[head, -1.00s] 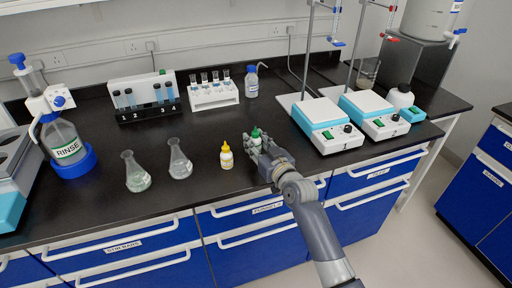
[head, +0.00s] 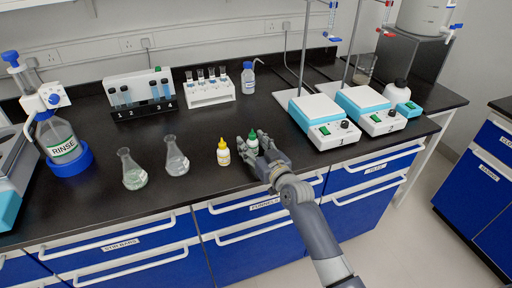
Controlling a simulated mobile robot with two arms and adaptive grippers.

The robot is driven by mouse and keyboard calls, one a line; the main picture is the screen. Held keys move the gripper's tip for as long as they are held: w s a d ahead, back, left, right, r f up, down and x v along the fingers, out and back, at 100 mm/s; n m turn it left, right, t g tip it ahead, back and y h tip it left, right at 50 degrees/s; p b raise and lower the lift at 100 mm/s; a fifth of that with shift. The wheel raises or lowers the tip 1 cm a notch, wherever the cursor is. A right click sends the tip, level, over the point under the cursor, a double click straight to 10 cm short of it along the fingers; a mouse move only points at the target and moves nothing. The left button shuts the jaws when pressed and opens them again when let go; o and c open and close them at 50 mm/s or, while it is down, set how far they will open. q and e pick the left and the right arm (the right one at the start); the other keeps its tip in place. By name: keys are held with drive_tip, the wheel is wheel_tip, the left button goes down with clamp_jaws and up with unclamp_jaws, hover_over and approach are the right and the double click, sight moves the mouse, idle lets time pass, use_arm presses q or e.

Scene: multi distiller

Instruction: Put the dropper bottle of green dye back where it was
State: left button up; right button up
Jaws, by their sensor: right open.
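The dropper bottle of green dye (head: 253,145), white with a green cap, stands upright on the black bench near its front edge. My right gripper (head: 256,143) is around it from the front right, with its fingers open on either side. The lower part of the bottle is partly hidden by the fingers. A similar bottle with a yellow cap (head: 223,152) stands just to the left, clear of the gripper. My left gripper does not show.
Two flasks (head: 133,170) (head: 176,157) stand left of the bottles. Two stirrer hotplates (head: 324,124) (head: 371,111) stand to the right. A test tube rack (head: 211,91) and a tube stand (head: 141,95) are behind. The bench between rack and bottles is clear.

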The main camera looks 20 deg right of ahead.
drive_tip(key=s+d, duration=0.2)
drive_tip(key=s, duration=1)
drive_tip(key=shift+r, duration=0.45)
drive_tip(key=shift+w, duration=0.1)
